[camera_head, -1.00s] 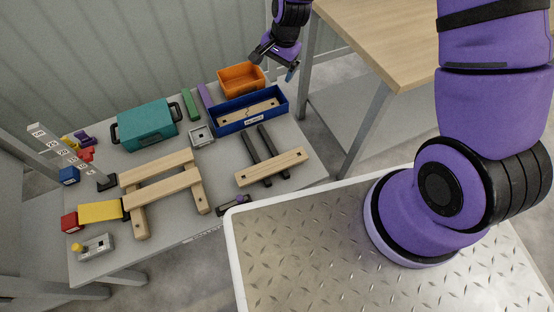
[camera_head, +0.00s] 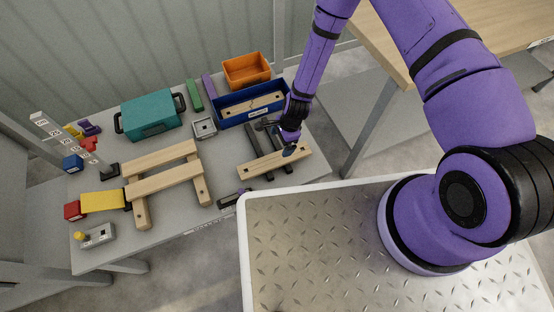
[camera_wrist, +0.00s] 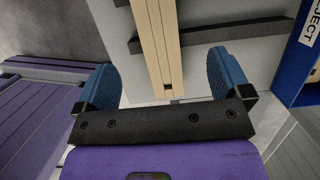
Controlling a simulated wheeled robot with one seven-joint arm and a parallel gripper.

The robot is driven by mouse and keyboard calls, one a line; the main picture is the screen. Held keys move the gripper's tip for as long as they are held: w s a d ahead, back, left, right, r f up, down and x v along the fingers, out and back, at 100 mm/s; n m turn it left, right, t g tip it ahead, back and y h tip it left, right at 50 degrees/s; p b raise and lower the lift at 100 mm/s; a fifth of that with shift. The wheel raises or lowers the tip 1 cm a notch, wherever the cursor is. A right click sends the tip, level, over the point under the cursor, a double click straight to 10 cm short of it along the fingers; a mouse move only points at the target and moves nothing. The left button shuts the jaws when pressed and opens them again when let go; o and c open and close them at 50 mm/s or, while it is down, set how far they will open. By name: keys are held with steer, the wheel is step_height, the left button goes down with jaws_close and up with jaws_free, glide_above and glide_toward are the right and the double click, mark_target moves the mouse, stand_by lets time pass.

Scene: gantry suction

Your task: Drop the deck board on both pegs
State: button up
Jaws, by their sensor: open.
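A pale wooden deck board (camera_head: 262,167) with dark holes near its ends lies across two black rails (camera_head: 254,141) on the right of the grey table. My gripper (camera_head: 289,146) is at the board's right part. In the wrist view my open gripper (camera_wrist: 167,82) has one blue finger on each side of the board (camera_wrist: 155,35), with apparent gaps. A square hole shows near the board's end. I cannot tell the height between fingers and board. A wooden frame (camera_head: 140,207) of beams with two crosspieces stands left of the board. I cannot make out its pegs.
A blue bin (camera_head: 226,122) behind the board holds another wooden board; its label shows in the wrist view. An orange bin (camera_head: 246,70), a teal case (camera_head: 150,115) and a grey square block (camera_head: 205,128) stand behind. A dark tool (camera_head: 233,198) lies at the front edge.

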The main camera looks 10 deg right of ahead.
glide_above(275, 159)
steer(key=d, duration=0.1)
steer(key=f, duration=0.3)
steer(key=w+f, duration=0.1)
steer(key=f, duration=0.1)
steer(key=shift+d, duration=0.2)
steer(key=x, duration=0.4)
steer(key=shift+s+d, duration=0.15)
steer(key=shift+s, duration=0.2)
steer(key=shift+f, duration=0.65)
steer(key=shift+c, duration=0.4)
steer(key=c, duration=1)
